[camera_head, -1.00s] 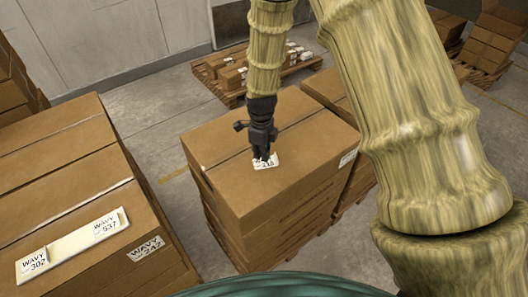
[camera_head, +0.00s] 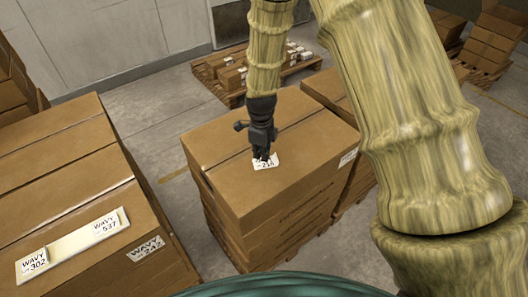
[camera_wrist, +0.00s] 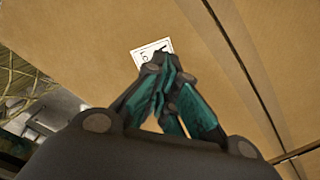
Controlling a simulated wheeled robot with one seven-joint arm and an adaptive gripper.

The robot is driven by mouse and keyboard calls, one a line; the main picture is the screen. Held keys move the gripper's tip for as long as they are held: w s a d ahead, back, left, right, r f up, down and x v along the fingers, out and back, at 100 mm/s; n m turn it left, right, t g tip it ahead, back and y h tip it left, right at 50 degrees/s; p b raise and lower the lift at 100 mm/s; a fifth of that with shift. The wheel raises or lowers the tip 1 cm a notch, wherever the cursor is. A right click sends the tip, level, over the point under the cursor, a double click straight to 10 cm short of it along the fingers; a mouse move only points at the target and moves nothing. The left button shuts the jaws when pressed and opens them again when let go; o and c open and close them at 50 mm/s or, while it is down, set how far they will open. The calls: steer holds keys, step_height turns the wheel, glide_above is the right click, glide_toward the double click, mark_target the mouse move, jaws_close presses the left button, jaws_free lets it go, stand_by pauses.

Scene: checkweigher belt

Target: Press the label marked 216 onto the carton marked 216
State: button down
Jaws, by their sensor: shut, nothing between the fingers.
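My gripper (camera_head: 263,155) points down over the top of a carton stack in the middle of the head view. Its fingers are shut, with nothing visible held between them. A white label (camera_head: 265,163) reading about 216 lies flat on the top carton (camera_head: 225,185), just under the fingertips. In the wrist view the shut fingertips (camera_wrist: 160,75) cover part of the label (camera_wrist: 146,50). Whether the fingertips touch the label I cannot tell. The carton's own marking is too small to read; a white label (camera_head: 348,157) shows on its right side.
At left, a large carton (camera_head: 60,170) marked 242 bears a white strip (camera_head: 68,245) with labels 302 and 537. Pallets with cartons (camera_head: 235,75) stand behind. Another stack (camera_head: 330,90) stands close behind the middle carton. Grey floor (camera_head: 150,120) lies between the stacks.

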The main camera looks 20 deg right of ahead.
steer(key=shift+f+b, duration=0.4)
steer(key=shift+f, duration=0.65)
stand_by(0.8)
stand_by(0.3)
steer(key=shift+r+p, duration=2.75)
steer(key=shift+r, duration=0.8)
